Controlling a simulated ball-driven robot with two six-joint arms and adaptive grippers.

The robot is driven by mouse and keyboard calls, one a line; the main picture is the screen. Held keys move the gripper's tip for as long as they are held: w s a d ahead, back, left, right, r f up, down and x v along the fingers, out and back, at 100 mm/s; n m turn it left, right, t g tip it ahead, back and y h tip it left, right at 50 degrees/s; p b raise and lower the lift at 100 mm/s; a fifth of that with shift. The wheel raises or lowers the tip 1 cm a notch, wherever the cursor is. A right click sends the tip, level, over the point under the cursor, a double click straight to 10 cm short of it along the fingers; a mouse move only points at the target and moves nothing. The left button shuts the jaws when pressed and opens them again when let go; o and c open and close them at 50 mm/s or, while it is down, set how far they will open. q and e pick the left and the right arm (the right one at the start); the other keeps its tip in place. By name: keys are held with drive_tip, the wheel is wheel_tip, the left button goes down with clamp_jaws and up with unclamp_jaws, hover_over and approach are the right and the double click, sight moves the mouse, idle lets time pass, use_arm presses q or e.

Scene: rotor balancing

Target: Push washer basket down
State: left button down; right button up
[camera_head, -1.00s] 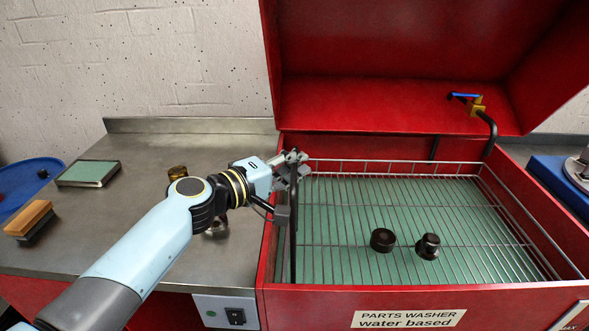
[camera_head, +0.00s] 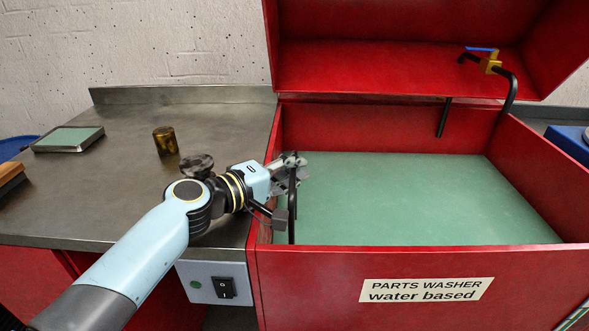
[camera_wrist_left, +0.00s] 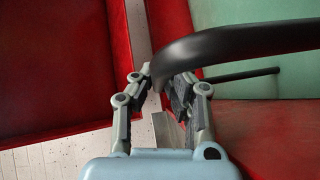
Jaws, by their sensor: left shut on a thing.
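The parts washer (camera_head: 400,280) is a red tub with its lid raised, filled with flat green liquid (camera_head: 420,190). The wire basket and the two dark parts in it cannot be seen now; only the black basket handle (camera_head: 292,212) shows above the liquid at the tub's left side. My left gripper (camera_head: 291,168) is at the handle's top, just inside the left wall, and is shut on it. In the left wrist view the black handle (camera_wrist_left: 240,42) curves away from between the fingers (camera_wrist_left: 160,84). My right gripper is not in view.
A steel counter (camera_head: 90,205) lies left of the tub. A brass-coloured cylinder (camera_head: 165,141), a dark part (camera_head: 196,165) and a green-topped block (camera_head: 68,139) stand on it. A black tap pipe (camera_head: 511,92) with a blue lever rises at the back right. A switch box (camera_head: 219,284) is at the front.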

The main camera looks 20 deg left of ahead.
use_arm(q)
drive_tip(key=c, duration=1.6)
unclamp_jaws()
drive_tip(key=shift+r, duration=0.3)
drive_tip(key=shift+o, duration=1.1)
drive_tip(key=shift+a, duration=0.1)
drive_tip(key=shift+f, duration=0.1)
